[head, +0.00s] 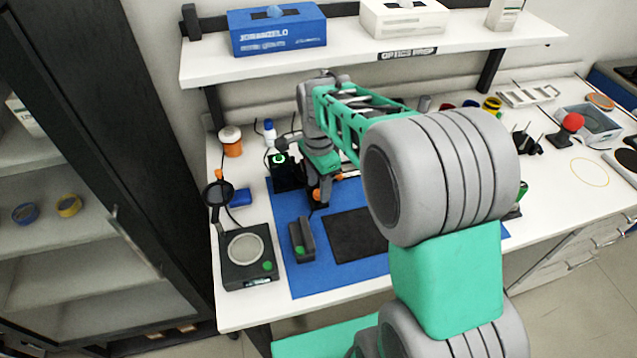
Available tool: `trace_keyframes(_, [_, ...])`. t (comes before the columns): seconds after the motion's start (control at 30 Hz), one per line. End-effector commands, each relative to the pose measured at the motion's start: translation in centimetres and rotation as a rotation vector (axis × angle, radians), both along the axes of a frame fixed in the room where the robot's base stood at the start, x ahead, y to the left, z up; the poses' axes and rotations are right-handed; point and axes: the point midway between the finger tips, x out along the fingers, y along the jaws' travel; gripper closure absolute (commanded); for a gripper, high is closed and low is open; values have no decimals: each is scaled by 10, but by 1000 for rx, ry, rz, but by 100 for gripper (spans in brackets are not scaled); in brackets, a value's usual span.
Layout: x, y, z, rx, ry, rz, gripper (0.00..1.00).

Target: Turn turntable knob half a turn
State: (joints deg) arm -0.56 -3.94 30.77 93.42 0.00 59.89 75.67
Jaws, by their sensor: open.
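My gripper (318,197) points down over the left back part of the blue mat (285,283). It is open, with small orange parts showing by its fingers. I cannot tell whether these belong to the gripper or to something behind it. I cannot make out the turntable or its knob for certain; my arm covers much of the middle of the bench. A black device with a lit green ring (279,159) stands just left of my gripper. No contact between my gripper and a knob can be seen.
A dark block with a green button (302,240) and a black pad (357,236) are on the mat. A black scale-like box (249,272) stands at the left. An orange-and-white bottle (231,142) and a magnifier (219,192) stand behind it. A shelf (350,55) overhangs the back.

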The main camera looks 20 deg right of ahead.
Motion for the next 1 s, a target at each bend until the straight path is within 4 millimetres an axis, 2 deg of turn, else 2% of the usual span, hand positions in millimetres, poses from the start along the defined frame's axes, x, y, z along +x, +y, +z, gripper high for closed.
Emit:
trace_keyframes(0.13, [0, 0, -11, 0, -1, 1, 55])
trace_keyframes(0.37, [0, 0, -12, 0, -2, 2, 56])
trace_keyframes(0.9, [0, 0, -12, 0, -2, 2, 100])
trace_keyframes(1.0, [0, 0, -12, 0, -2, 2, 100])
